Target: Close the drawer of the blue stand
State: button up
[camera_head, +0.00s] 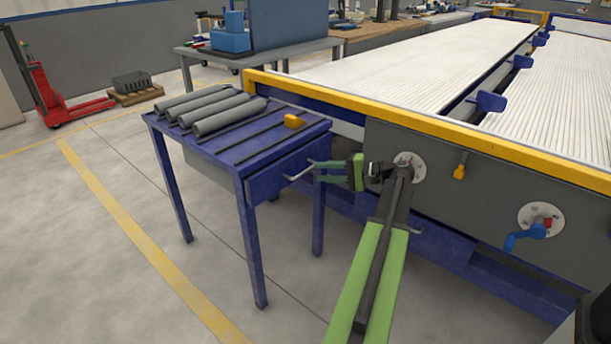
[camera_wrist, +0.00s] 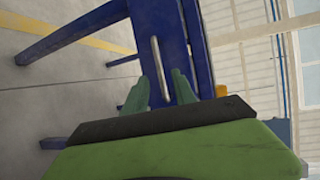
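The blue stand (camera_head: 249,235) is left of centre in the head view, with its drawer front (camera_head: 270,181) under the top. The drawer front looks close to flush with the stand; a small gap cannot be ruled out. A pale bar handle (camera_head: 300,171) runs along the front. My gripper (camera_head: 317,172) has green fingers that are apart, with their tips close to the handle's right end. In the wrist view the handle (camera_wrist: 158,68) appears between and beyond the open fingers (camera_wrist: 160,90). Contact cannot be told.
Several grey pipes (camera_head: 212,108) lie on the stand's top, with a small orange block (camera_head: 294,121) nearby. A conveyor with a yellow rail (camera_head: 420,125) stands right behind the stand.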

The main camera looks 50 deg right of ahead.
aim_at(306, 170)
jog(key=x, duration=0.6)
jog(key=shift+w+a+b, duration=0.1)
jog(key=shift+w+b, duration=0.15)
jog(key=shift+b, duration=0.15)
grip_shut()
dwell(0.9)
